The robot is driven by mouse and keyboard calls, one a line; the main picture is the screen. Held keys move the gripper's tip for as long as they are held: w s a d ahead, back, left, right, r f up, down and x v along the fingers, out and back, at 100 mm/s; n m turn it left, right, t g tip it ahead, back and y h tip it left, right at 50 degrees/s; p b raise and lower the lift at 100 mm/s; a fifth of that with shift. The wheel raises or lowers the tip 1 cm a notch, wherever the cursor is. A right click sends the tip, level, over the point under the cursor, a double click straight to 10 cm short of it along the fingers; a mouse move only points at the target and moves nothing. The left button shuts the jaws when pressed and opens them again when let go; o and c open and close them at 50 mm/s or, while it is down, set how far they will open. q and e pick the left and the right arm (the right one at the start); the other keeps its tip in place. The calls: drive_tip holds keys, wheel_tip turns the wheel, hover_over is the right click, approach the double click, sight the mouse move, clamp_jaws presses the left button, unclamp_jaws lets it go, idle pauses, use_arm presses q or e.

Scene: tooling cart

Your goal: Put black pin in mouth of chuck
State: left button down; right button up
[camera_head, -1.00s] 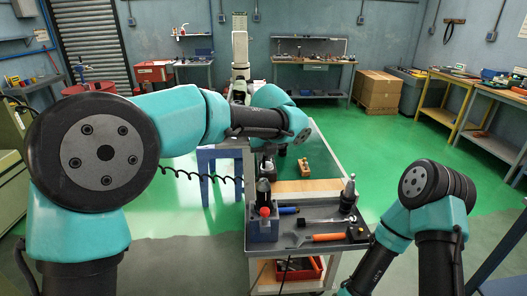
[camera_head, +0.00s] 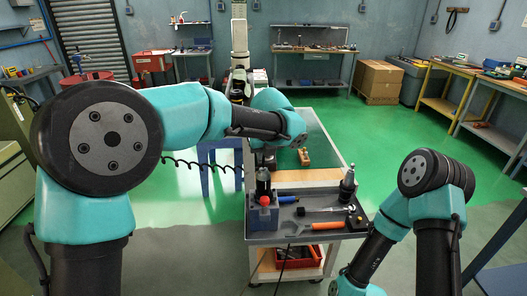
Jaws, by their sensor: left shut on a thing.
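My left gripper (camera_head: 264,166) points down over the near left end of the cart and is shut on the black pin, which is too small and dark to make out clearly. Right below it a dark upright cylinder (camera_head: 263,187), apparently the chuck, stands at a blue block with a red knob (camera_head: 264,201) in front. The pin and the cylinder line up in this view; I cannot tell whether they touch. My right arm is folded at the lower right, and its gripper is out of the frame.
The grey cart tray (camera_head: 270,238) also holds a black and silver tool holder (camera_head: 348,186), a blue-handled tool (camera_head: 288,199) and an orange-handled wrench (camera_head: 327,226). A wooden block (camera_head: 304,156) lies farther back on the green top. A red bin (camera_head: 298,257) sits below.

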use_arm(q)
drive_tip(key=shift+f, duration=1.3)
idle(1.5)
drive_tip(key=c, duration=1)
unclamp_jaws()
drive_tip(key=v, duration=1.7)
drive_tip(key=shift+d+r, duration=0.1)
drive_tip(key=shift+r, duration=0.1)
drive_tip(key=shift+f, duration=0.1)
